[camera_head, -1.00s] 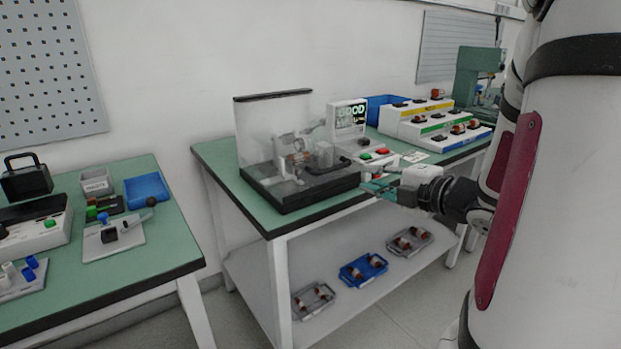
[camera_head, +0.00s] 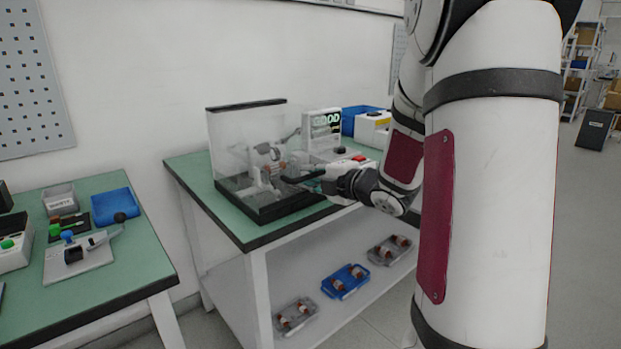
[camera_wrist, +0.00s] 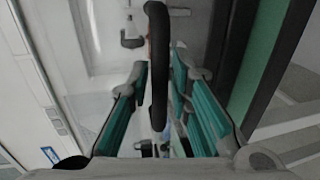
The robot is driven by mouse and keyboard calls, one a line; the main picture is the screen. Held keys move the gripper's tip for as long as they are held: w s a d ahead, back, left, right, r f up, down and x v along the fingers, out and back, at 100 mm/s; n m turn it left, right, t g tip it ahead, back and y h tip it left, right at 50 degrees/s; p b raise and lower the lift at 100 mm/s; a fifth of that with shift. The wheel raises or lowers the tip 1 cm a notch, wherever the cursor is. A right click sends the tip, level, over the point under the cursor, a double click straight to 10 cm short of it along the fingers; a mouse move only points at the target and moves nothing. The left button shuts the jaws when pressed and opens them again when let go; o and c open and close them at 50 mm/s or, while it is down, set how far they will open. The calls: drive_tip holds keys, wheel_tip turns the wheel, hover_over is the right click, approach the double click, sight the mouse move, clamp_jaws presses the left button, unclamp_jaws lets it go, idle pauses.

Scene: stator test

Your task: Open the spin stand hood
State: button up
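The spin stand (camera_head: 265,208) has a black base on the green bench, with a clear hood (camera_head: 228,150) over its mechanism and a black strip along the hood's top. The hood looks down; its exact outline is hard to see. My gripper (camera_head: 312,184) is at the stand's front right side, low by the black handle (camera_head: 300,179). In the wrist view the dark handle (camera_wrist: 158,65) runs between the two green fingers of my gripper (camera_wrist: 160,85). The fingers are apart, with a narrow gap on each side of the bar.
A display unit (camera_head: 321,130) and a control box with a red button (camera_head: 359,158) stand right of the hood, close to my arm. A blue bin (camera_head: 355,118) is behind. Trays with parts (camera_head: 346,281) lie on the lower shelf. A second bench (camera_head: 85,285) is at left.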

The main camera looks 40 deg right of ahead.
clamp_jaws()
wheel_tip(320, 180, up, 26)
drive_tip(key=g+p, duration=0.5)
drive_tip(key=p, duration=2.9)
drive_tip(key=w+r+g+b, duration=0.1)
drive_tip(key=w+r, duration=0.8)
drive_tip(key=r, duration=0.3)
drive_tip(key=shift+w+a+b, duration=0.15)
drive_tip(key=shift+w+b, duration=0.1)
drive_tip(key=shift+b, duration=0.15)
